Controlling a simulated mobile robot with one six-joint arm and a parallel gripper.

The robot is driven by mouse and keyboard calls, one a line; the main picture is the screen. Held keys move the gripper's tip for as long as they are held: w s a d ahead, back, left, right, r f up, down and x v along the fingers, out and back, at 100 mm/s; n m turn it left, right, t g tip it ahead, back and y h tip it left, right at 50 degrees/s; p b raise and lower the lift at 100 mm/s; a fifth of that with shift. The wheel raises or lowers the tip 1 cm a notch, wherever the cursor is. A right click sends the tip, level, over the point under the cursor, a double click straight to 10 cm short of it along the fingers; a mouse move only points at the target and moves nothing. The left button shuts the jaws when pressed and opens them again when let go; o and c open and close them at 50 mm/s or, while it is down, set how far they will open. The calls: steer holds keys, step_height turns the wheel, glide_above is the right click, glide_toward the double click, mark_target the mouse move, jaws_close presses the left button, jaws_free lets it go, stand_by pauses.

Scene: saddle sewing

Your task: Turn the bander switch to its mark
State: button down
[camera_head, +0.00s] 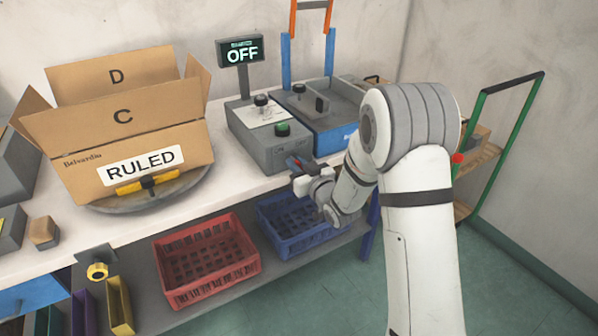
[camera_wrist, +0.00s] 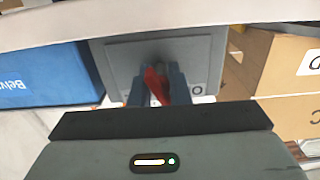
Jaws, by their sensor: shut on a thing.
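The bander (camera_head: 268,155) is a grey box on the bench with a black knob and a green button (camera_head: 283,129) on top. Its screen (camera_head: 240,52) reads OFF. My gripper (camera_head: 294,163) is at the box's front face. In the wrist view my gripper (camera_wrist: 155,92) has its two fingers closed around a red switch handle (camera_wrist: 153,85), which is tilted in front of a grey panel (camera_wrist: 125,60). A white label with an "O" (camera_wrist: 195,89) shows beside the fingers. The rest of the label and any mark are hidden behind the fingers and gripper body.
A blue machine (camera_head: 335,133) stands right of the bander. A cardboard box marked RULED (camera_head: 115,150) sits on a round turntable (camera_head: 185,192) at left. Red (camera_head: 205,290) and blue (camera_head: 325,237) crates stand on the shelf below. A green-railed cart (camera_head: 482,105) is at right.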

steer(key=m, duration=0.2)
steer(key=m+b, duration=0.1)
steer(key=m, duration=0.1)
steer(key=m+b, duration=0.1)
steer(key=shift+w+r+m, duration=0.1)
steer(key=shift+r+m, duration=0.15)
steer(key=shift+m, duration=0.15)
stand_by(0.4)
steer(key=c, duration=1.3)
jaws_free()
steer(key=shift+f, duration=0.15)
steer(key=v, duration=0.8)
steer(key=shift+w, duration=0.1)
